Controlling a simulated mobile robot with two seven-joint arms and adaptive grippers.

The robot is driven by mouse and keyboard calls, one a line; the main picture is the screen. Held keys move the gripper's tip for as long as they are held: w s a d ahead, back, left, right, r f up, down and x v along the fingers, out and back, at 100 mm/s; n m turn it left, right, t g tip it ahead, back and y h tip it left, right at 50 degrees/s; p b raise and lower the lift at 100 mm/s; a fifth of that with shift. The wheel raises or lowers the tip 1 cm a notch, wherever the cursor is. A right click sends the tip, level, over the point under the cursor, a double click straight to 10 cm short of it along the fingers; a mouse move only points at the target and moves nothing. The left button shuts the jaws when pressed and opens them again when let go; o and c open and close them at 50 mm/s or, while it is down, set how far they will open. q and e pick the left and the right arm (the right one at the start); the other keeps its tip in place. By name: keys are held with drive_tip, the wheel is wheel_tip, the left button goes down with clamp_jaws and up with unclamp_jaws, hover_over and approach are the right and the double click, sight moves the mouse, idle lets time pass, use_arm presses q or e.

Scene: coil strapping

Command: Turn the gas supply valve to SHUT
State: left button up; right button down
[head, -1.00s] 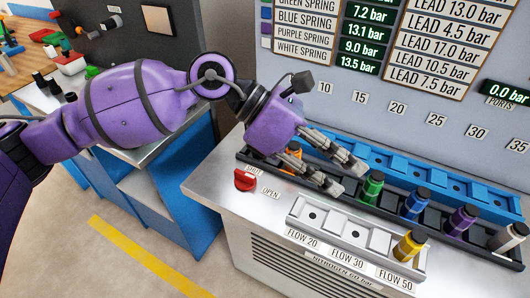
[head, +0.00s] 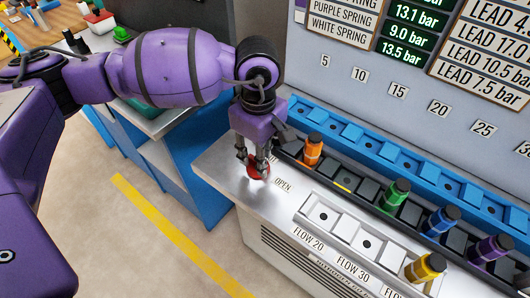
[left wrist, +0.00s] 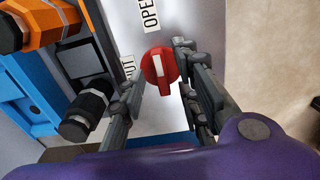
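The red gas supply valve knob (head: 258,170) sits on the steel top at the front left corner of the bench. In the left wrist view the knob (left wrist: 160,70) has a white mark on its ridge, pointing roughly toward the OPEN label (left wrist: 150,15). The SHUT label (left wrist: 128,68) is partly hidden behind a finger. My left gripper (head: 253,163) points down over the knob. Its two fingers (left wrist: 157,68) stand apart, one on each side of the knob; whether either touches it I cannot tell. My right gripper is not in view.
Just right of the knob is a dark rack with orange (head: 312,149), green (head: 395,193), blue (head: 440,221) and purple cartridges. A blue rail (head: 360,135) runs behind it. A white FLOW tray (head: 343,228) with a yellow cartridge (head: 425,267) stands in front.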

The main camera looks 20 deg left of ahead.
use_arm(q)
drive_tip(key=shift+f, duration=0.7)
clamp_jaws()
